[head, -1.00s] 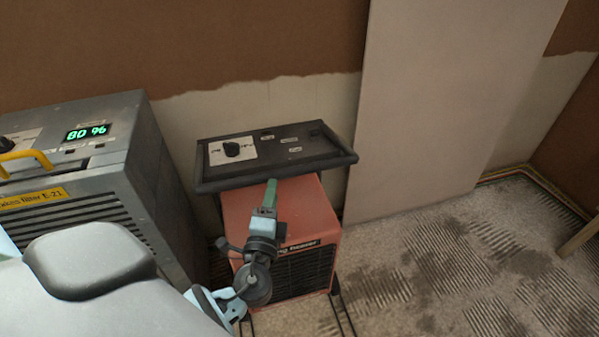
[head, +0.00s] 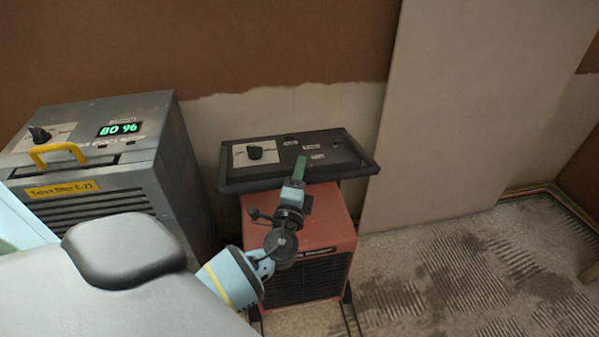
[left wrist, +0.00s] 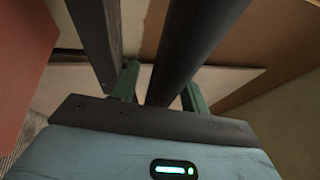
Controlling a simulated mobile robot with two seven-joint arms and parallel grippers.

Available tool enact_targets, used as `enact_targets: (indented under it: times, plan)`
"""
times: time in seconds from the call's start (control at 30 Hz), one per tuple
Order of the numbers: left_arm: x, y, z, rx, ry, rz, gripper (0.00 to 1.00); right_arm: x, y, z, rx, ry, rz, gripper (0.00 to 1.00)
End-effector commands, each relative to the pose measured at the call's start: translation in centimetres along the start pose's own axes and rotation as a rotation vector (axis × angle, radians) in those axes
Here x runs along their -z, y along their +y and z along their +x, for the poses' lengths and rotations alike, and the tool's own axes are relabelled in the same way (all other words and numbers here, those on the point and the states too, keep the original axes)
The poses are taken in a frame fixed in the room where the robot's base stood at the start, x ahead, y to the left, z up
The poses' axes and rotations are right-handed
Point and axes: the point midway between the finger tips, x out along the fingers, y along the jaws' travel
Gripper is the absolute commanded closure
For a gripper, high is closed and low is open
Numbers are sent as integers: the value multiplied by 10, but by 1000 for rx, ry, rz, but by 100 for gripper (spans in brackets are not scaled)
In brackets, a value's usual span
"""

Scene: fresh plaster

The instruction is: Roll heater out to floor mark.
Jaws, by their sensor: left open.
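The orange-red heater (head: 337,216) stands on the floor by the wall. Its dark control panel with a knob (head: 255,151) is framed by a black handle bar (head: 235,187). My left gripper (head: 301,168) is at the near side of the panel, its green fingers overlapping the bar in the head view. In the left wrist view the gripper (left wrist: 160,90) is open, with a dark bar (left wrist: 199,45) running between its two green fingers. I cannot tell whether a finger touches it. The heater's red side (left wrist: 22,62) shows at left. My right gripper and the floor mark are not in view.
A grey filter unit (head: 160,165) with a yellow handle (head: 58,152) and a green display stands close left of the heater. A pale board (head: 460,120) leans on the wall behind, right. Textured floor (head: 450,270) to the right is clear.

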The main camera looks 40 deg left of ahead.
Motion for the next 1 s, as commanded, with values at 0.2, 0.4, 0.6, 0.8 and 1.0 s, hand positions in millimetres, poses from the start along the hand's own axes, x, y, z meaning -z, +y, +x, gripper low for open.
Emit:
enact_targets:
  times: [0.2,0.4,0.6,0.8,1.0]
  plan:
    - [0,0,2,-1,0,-1,55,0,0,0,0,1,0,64]
    - [0,0,1,-1,0,-1,73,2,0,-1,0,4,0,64]
    - [0,0,1,-1,0,-1,100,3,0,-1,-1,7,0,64]
    - [0,1,1,-1,0,-1,100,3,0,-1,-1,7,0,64]
    - [1,1,-2,-3,0,-2,100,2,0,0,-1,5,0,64]
